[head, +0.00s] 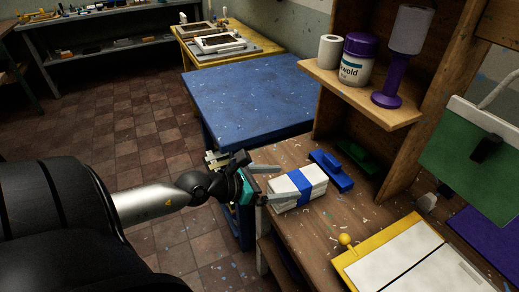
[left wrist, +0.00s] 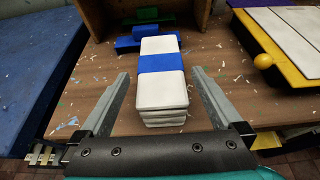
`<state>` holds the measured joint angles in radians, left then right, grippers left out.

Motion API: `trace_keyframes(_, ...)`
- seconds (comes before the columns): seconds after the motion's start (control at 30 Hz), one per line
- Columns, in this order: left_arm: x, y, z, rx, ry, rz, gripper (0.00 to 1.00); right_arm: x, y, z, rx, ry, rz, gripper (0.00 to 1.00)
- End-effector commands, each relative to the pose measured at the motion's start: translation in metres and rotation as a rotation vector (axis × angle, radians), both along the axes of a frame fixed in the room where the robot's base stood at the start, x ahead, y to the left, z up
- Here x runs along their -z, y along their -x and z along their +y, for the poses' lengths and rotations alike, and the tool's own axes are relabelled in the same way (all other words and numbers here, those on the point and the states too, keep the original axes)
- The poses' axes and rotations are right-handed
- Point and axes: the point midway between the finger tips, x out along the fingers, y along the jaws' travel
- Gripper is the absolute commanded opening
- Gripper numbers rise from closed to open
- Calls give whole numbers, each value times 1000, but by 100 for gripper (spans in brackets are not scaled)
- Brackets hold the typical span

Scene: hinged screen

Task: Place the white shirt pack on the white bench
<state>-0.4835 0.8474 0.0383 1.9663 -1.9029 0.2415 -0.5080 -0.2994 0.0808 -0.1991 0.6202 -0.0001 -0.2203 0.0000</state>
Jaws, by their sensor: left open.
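The white shirt pack (head: 299,186) is a stack of folded white layers with a blue band around its middle. It lies flat on the brown wooden table near its left edge, and the left wrist view shows it end-on (left wrist: 161,92). My left gripper (head: 280,184) is open at the pack's near end. In the left wrist view its fingers (left wrist: 161,74) lie one on each side of the pack, with visible gaps. I cannot make out a white bench in these views. My right gripper is not in view.
A blue squeegee-like block (head: 331,171) and a green one (head: 358,156) lie behind the pack. A yellow-framed white screen (head: 405,262) is at right. A wooden shelf (head: 360,97) holds a white roll, jar and purple stand. A blue table (head: 250,95) stands beyond.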

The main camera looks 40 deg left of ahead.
Motion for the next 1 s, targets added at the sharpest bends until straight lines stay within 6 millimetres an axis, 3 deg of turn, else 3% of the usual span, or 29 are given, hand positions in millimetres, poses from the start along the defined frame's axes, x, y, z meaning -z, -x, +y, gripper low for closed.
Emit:
trace_keyframes(0.5,-16,41,17,1,-1,3,100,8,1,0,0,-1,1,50)
trace_keyframes(1.0,-24,53,21,2,0,1,100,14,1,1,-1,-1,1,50)
